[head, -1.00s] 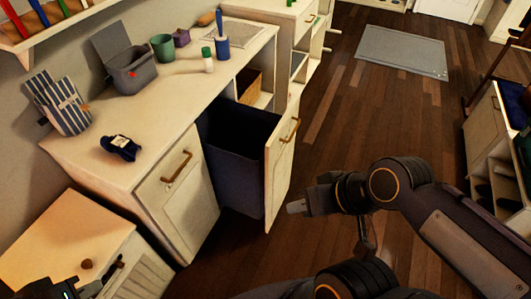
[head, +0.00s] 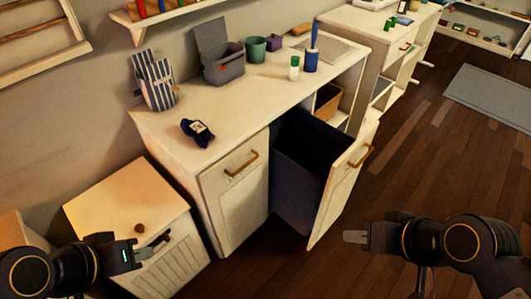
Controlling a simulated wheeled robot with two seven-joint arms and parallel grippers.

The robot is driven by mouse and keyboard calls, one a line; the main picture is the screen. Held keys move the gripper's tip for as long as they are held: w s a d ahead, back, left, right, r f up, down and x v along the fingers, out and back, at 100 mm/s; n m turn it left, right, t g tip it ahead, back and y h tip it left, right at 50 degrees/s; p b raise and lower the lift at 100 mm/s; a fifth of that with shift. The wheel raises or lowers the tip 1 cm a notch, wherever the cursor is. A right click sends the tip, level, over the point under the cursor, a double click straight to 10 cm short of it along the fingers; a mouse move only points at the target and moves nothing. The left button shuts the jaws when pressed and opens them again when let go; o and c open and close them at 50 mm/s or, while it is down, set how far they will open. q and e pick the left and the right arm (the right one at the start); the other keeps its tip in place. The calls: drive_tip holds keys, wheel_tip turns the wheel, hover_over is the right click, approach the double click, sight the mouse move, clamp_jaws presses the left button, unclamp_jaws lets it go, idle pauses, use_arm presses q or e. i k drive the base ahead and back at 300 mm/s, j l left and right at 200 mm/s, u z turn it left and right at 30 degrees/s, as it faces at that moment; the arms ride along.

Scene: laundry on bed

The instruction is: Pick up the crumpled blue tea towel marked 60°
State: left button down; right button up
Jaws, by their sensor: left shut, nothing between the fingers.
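A small crumpled dark blue cloth with a whitish patch (head: 197,132) lies on the near left part of the white counter (head: 240,105). Any marking on the patch is too small to read. My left gripper (head: 158,244) is shut and empty, low at the left, over the front of a low cabinet and apart from the cloth. My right gripper (head: 355,237) is at the lower right, in front of the open pull-out bin door and far from the cloth. It shows from the side, so its opening is unclear.
A striped cloth holder (head: 157,82), a grey open box (head: 223,66), a green cup (head: 256,49) and a green-capped bottle (head: 294,68) stand on the counter. The pull-out dark bin (head: 300,165) juts out into the room. The low cabinet (head: 130,205) stands at left.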

sight(199, 132)
drive_tip(key=i+j+u, duration=0.15)
drive_tip(key=i+u, duration=0.25)
drive_tip(key=i+j+u, duration=0.15)
drive_tip(key=u, duration=0.3)
drive_tip(key=i+u, duration=0.4)
drive_tip(key=k+l, duration=0.05)
drive_tip(key=k, duration=0.05)
